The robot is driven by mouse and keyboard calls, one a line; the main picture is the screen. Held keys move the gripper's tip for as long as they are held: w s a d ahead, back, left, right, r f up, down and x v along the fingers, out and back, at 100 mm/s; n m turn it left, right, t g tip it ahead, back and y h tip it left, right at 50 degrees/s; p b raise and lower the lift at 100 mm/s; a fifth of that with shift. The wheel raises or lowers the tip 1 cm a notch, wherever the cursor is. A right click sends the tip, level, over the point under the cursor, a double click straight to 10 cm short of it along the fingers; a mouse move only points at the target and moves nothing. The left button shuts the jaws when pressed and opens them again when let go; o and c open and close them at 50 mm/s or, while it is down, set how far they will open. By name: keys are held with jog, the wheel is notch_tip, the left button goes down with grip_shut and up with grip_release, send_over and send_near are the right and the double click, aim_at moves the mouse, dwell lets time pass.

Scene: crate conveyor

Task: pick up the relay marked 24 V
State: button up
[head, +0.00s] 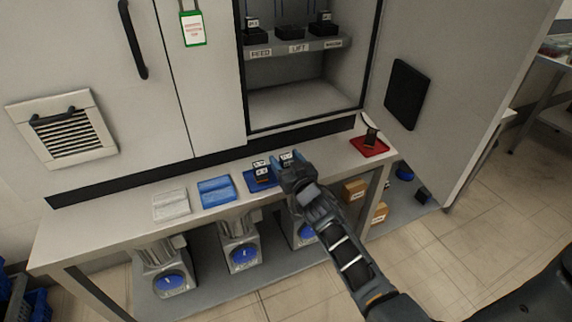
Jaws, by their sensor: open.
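Two small dark relays with white labels stand on a dark blue mat (254,186) on the bench. One relay (260,172) is just left of my gripper (285,168); the other relay (287,157) is right behind it and partly hidden. Their markings are too small to read, so I cannot tell which is 24 V. My gripper is open, low over the right part of the mat. Its fingertips are hard to make out, and I cannot tell whether they touch a relay.
A white tray (171,205) and a blue tray (214,192) lie left. A red tray (368,147) with a dark upright item is right. Behind, an open cabinet has a labelled shelf (297,47) with dark units; its door (450,80) swings out right.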

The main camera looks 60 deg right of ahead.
jog(key=c, duration=1.1)
jog(key=shift+r, duration=0.15)
